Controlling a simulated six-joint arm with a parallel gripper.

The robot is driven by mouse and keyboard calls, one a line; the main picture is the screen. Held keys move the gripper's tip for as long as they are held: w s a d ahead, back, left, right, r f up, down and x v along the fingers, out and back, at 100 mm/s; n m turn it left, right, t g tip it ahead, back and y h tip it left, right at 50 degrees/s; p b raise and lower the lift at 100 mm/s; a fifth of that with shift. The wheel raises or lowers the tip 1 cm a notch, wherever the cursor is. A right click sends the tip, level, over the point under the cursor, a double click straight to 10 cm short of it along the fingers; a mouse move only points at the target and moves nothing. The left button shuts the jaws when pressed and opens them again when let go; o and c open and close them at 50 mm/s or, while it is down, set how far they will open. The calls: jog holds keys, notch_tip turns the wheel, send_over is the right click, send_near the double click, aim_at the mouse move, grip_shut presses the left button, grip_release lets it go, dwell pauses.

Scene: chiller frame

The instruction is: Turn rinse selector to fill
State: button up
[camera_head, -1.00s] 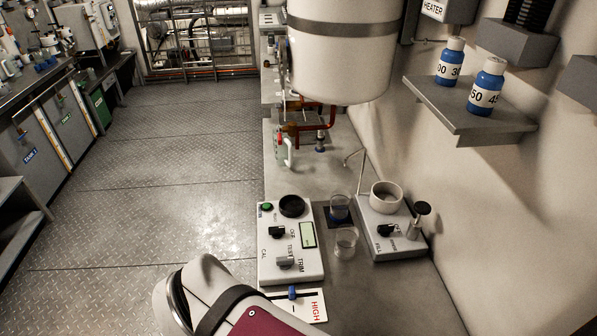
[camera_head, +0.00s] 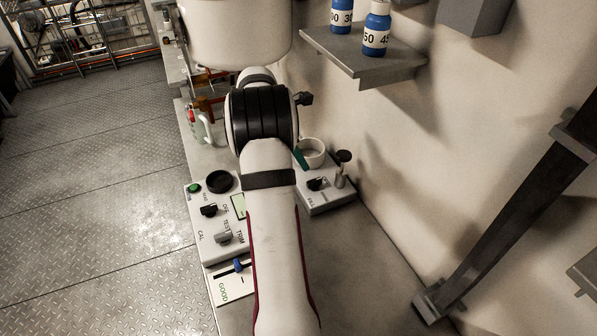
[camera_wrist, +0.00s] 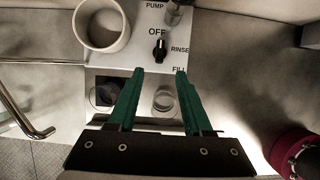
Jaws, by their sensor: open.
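The rinse selector is a small black knob (camera_wrist: 159,49) on a pale panel (camera_wrist: 205,30). Labels OFF, RINSE and FILL stand around it. The knob looks upright in the wrist view, its upper end towards OFF; its pointer mark is too small to be sure. The knob (camera_head: 316,184) also shows in the head view, on the panel's front. My gripper (camera_wrist: 157,72) is open, its two green fingers apart and empty. In the wrist view the fingertips lie just below the knob, one to each side; the height gap cannot be told. In the head view my arm hides most of the gripper.
A white cup (camera_wrist: 102,25) and a metal fitting (camera_wrist: 174,12) stand on the panel near the knob. A bent metal rod (camera_wrist: 22,110) is at left. A control box (camera_head: 207,235) stands left of my arm.

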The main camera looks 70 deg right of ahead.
aim_at(313, 181)
jog(key=x, duration=1)
jog(key=shift+f, duration=0.3)
grip_shut()
